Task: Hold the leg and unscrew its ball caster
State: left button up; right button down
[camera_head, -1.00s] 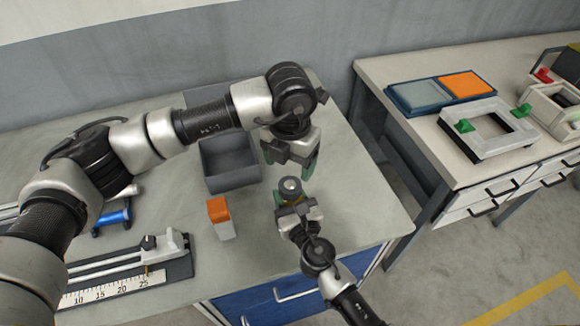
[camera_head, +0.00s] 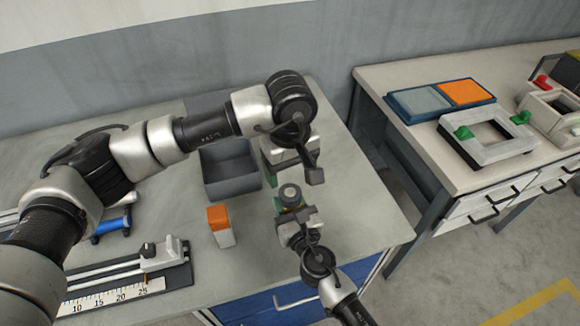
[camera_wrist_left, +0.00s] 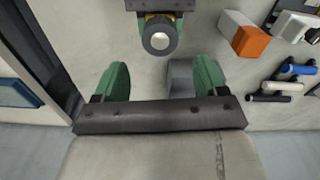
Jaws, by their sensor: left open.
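The leg's ball caster (camera_head: 290,192) faces up above my right gripper (camera_head: 293,211). In the left wrist view the caster (camera_wrist_left: 159,39) shows end-on as a pale round face in a dark ring, with a bit of yellow behind it. The right gripper's green fingers are closed around the leg, which is mostly hidden. My left gripper (camera_head: 292,170) is open and empty, just behind the caster in the head view. In the left wrist view its two green fingers (camera_wrist_left: 161,79) are wide apart, and the caster lies beyond their tips, not between them.
A dark grey bin (camera_head: 231,187) stands left of the left gripper. A white and orange block (camera_head: 222,228) stands in front of it. A ruler fixture (camera_head: 125,283) and a blue tool (camera_head: 112,223) lie farther left. A second table (camera_head: 400,67) stands at the right.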

aim_at(290, 192)
pick_arm(q)
jog(key=m, duration=1)
jog(key=shift+m, duration=0.3)
jog(key=shift+f, duration=4)
